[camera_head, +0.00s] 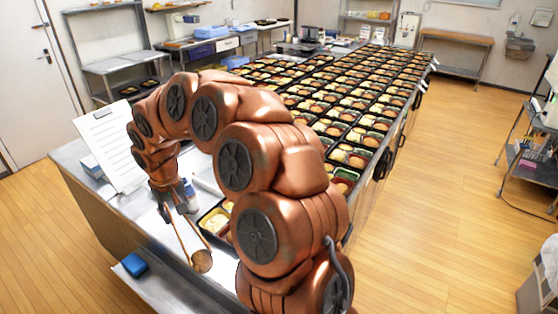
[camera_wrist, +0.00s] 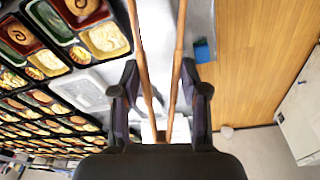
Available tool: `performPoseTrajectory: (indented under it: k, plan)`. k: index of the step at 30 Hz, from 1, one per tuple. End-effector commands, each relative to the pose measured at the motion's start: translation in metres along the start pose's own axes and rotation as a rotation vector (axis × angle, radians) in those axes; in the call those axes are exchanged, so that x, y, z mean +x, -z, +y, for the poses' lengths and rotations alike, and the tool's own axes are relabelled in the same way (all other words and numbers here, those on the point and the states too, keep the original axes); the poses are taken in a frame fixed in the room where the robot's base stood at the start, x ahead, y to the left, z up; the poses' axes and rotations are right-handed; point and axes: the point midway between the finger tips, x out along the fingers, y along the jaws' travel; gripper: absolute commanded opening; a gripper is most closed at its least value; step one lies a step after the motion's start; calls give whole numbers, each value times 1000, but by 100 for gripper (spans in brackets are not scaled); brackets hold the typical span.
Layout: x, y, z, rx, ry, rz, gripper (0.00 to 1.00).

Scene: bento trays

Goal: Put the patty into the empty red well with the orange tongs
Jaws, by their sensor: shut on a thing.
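My gripper (camera_head: 178,207) is shut on the orange-brown tongs (camera_head: 185,235) above the near left part of the counter. In the wrist view, my gripper (camera_wrist: 159,66) has a dark finger on each side of the tongs (camera_wrist: 176,75), whose two arms spread apart toward the top edge. A round brown patty (camera_head: 202,261) shows at the tongs' far end in the head view; it appears to be between the tips. The tips are out of frame in the wrist view. A bento tray (camera_head: 203,216) beside the tongs is partly hidden by my arm. I cannot make out the empty red well.
Many filled bento trays cover the long counter behind my arm. A white sheet on a stand (camera_head: 108,145) is at the left. A blue object (camera_head: 134,264) lies on the lower ledge. A pale tray (camera_wrist: 84,88) lies beside the bentos. Open floor is at the right.

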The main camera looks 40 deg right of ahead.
Motion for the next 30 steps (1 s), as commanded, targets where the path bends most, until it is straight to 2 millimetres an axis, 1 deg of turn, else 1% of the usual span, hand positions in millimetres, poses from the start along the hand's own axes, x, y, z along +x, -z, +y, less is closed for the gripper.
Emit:
performPoseTrajectory:
  k: [2,5,8,11,12,14,15,17,19,26,27,29,30]
  plan:
    - [0,1,2,-4,1,0,0]
    - [0,4,11,-23,3,1,0]
    - [-1,9,30,-58,9,2,0]
    - [-1,14,58,-108,16,1,0]
    - [-1,15,72,-129,18,0,0]
    - [-2,17,92,-159,22,0,0]
    - [-2,17,105,-179,25,-1,0]
    - [-2,16,125,-209,30,-1,0]
    - [-2,14,150,-243,34,0,0]
    - [-3,-2,230,-351,50,4,0]
    - [-3,-7,244,-368,54,4,0]
    - [-3,-15,263,-396,61,5,0]
    - [-3,-20,275,-414,63,7,0]
